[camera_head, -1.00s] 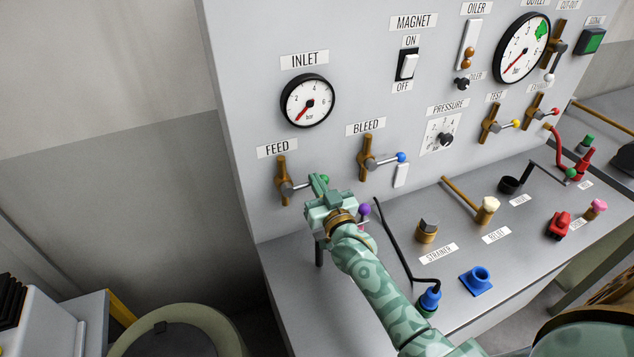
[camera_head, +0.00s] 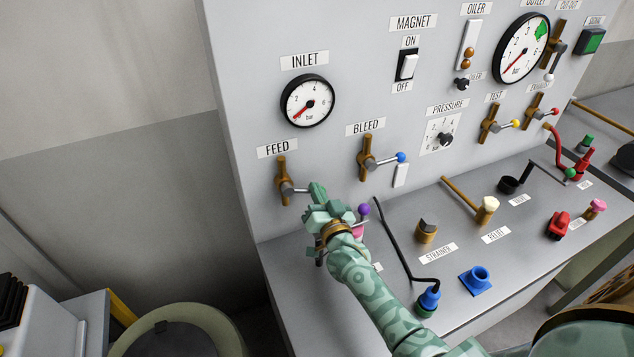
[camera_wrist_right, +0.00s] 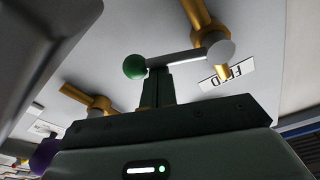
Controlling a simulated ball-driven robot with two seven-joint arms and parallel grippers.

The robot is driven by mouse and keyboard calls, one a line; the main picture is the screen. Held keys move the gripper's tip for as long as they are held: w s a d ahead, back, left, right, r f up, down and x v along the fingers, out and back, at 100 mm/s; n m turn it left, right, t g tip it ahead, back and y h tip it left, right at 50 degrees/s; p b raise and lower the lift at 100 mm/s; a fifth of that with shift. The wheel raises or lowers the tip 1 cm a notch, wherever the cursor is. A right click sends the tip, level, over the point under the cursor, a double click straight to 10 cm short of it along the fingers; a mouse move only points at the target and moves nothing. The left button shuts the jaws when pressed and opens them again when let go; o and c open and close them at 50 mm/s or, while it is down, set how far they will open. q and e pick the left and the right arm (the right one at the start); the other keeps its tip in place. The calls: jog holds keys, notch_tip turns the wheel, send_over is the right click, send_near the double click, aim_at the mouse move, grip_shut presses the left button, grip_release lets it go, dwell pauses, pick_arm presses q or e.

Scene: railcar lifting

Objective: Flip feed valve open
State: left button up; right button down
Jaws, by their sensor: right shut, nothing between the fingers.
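The feed valve (camera_head: 282,170) is a brass body on the panel below the FEED label (camera_head: 277,149). Its grey lever points right, and its green knob is hidden behind my right gripper (camera_head: 316,190) in the head view. In the right wrist view the green knob (camera_wrist_right: 136,67) and the lever (camera_wrist_right: 175,59) show at the tips of my shut right gripper (camera_wrist_right: 158,86). The fingers are together with nothing between them, right by the lever; I cannot tell whether they touch it. My left gripper is not in view.
The bleed valve (camera_head: 366,155) with its blue knob (camera_head: 402,157) is to the right. A purple knob (camera_head: 364,210) stands close beside my right gripper. The inlet gauge (camera_head: 307,100) is above. A black bent rod (camera_head: 392,240) runs down to a blue fitting (camera_head: 429,300).

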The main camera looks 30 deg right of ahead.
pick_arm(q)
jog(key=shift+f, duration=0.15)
pick_arm(e)
jog(key=shift+a+f, duration=0.2)
jog(key=shift+f, duration=0.45)
pick_arm(q)
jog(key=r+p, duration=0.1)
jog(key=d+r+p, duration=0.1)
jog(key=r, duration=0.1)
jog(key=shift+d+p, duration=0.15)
jog(key=shift+p, duration=0.15)
pick_arm(e)
jog(key=s+d+r, duration=0.1)
jog(key=s+r, duration=0.1)
jog(key=s, duration=0.7)
jog(key=shift+s+f, duration=0.1)
jog(key=shift+s, duration=0.05)
